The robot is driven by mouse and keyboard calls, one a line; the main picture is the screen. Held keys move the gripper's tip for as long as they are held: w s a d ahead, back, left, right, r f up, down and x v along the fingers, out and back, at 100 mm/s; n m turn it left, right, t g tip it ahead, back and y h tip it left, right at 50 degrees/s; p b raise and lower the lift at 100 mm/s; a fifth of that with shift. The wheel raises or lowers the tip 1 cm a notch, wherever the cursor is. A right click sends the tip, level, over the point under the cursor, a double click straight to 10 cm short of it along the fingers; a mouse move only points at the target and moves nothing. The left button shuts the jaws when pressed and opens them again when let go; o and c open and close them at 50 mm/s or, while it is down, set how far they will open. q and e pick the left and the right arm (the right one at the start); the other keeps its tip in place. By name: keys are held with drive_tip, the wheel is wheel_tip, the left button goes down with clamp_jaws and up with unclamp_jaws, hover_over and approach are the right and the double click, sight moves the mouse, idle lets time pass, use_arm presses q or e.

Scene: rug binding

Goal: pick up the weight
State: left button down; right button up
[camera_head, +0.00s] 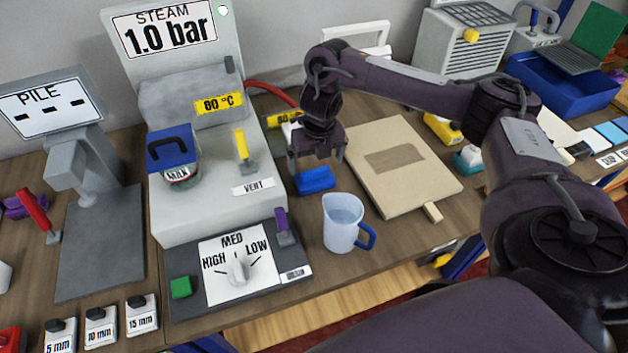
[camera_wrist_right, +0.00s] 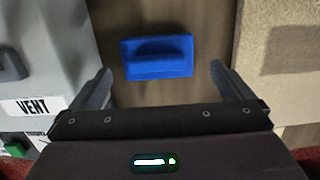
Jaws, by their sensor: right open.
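The weight appears to be the blue block with a raised bar (camera_head: 316,181), lying on the wooden table between the steam machine and the beige board. In the right wrist view the same blue block (camera_wrist_right: 157,58) lies ahead of the jaws, roughly centred between them. My right gripper (camera_head: 318,162) points down just above and behind the block. Its two fingers are spread and nothing is between them. Whether a finger touches the block cannot be told, but they look apart. My left gripper is not in view.
The steam machine (camera_head: 215,210) with its VENT label stands close on the left. A clear jug with a blue handle (camera_head: 344,222) stands just in front of the block. The beige board (camera_head: 420,185) lies close on the right. A red hose (camera_head: 270,91) runs behind.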

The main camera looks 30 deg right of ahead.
sight(314, 170)
wheel_tip(314, 170, down, 2)
drive_tip(key=shift+s+a+b, duration=0.1)
drive_tip(key=shift+a+b, duration=0.05)
drive_tip(key=shift+b, duration=0.15)
drive_tip(key=f, duration=0.2)
drive_tip(key=w+f, duration=0.1)
drive_tip(key=f, duration=0.1)
drive_tip(key=shift+f, duration=0.15)
drive_tip(key=shift+s, duration=0.15)
drive_tip(key=shift+c, duration=1)
drive_tip(key=c, duration=1.4)
drive_tip(key=shift+c, duration=0.8)
drive_tip(key=shift+w+r, duration=0.2)
drive_tip(key=shift+r, duration=0.05)
